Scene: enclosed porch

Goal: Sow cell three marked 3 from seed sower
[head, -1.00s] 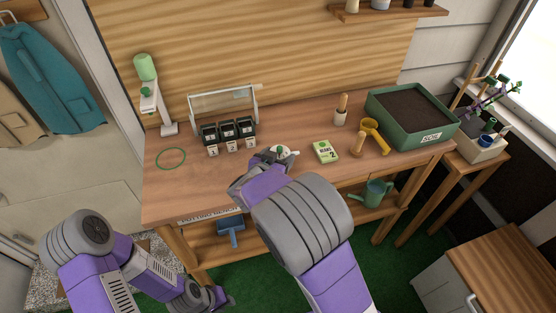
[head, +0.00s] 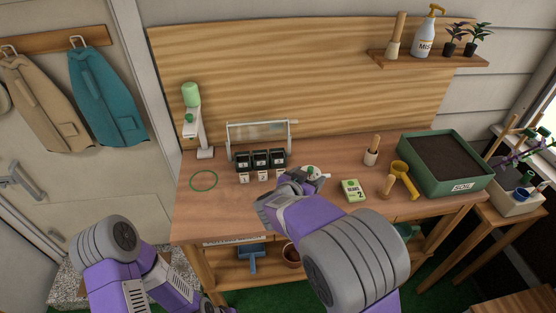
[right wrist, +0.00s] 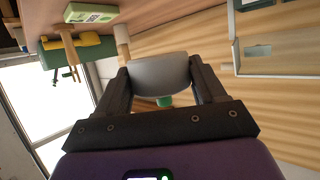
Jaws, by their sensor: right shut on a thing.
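Three black seed cells stand in a row towards the left of the bench, with small tags 1, 2 and 3 in front. Cell three (head: 278,158) is the rightmost, its tag (head: 281,174) below it. My right gripper (head: 299,179) is shut on the seed sower (head: 313,171), a pale round body with a green part, to the right of cell three and apart from it. In the right wrist view the sower (right wrist: 160,75) sits between both fingers (right wrist: 161,84). Its spout is hard to make out. My left arm is at the lower left, its fingers out of frame.
A clear-lidded frame (head: 262,129) stands behind the cells. A seed packet (head: 353,190), a yellow scoop (head: 404,180), a wooden-handled tool (head: 372,150) and a green soil box (head: 484,183) are on the right. A green ring (head: 204,180) lies left.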

